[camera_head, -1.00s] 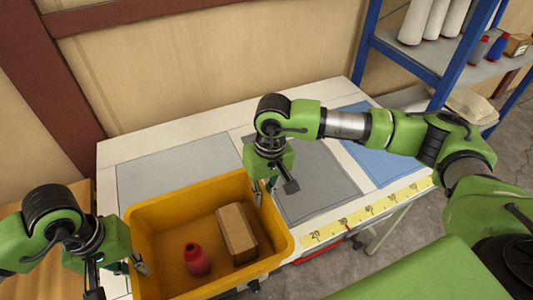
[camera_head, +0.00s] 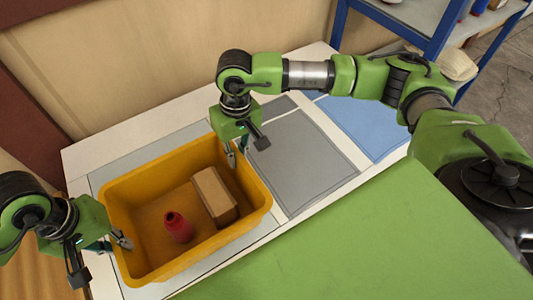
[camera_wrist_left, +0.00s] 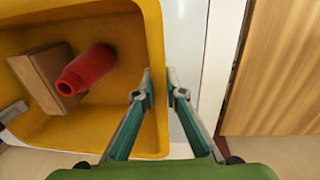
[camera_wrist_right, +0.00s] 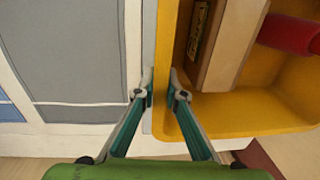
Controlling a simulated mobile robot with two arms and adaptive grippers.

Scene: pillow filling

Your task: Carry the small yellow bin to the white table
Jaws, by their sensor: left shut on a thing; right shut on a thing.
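The small yellow bin (camera_head: 150,262) is over the left part of the white table (camera_head: 90,157); I cannot tell whether it touches the top. A red bottle (camera_head: 178,227) and a brown box (camera_head: 214,196) are inside the bin. My left gripper (camera_head: 122,240) is shut on the bin's left wall, and the left wrist view shows its fingers on both sides of the rim (camera_wrist_left: 155,60). My right gripper (camera_head: 238,150) is shut on the bin's opposite wall, with its fingers astride the rim in the right wrist view (camera_wrist_right: 163,70).
Grey mat (camera_head: 305,160) and blue mat (camera_head: 365,125) areas lie to the right of the bin on the tabletop. A blue-framed shelf (camera_head: 395,40) stands at the back right. A wooden surface (camera_head: 40,265) is at the left, and a wall is behind.

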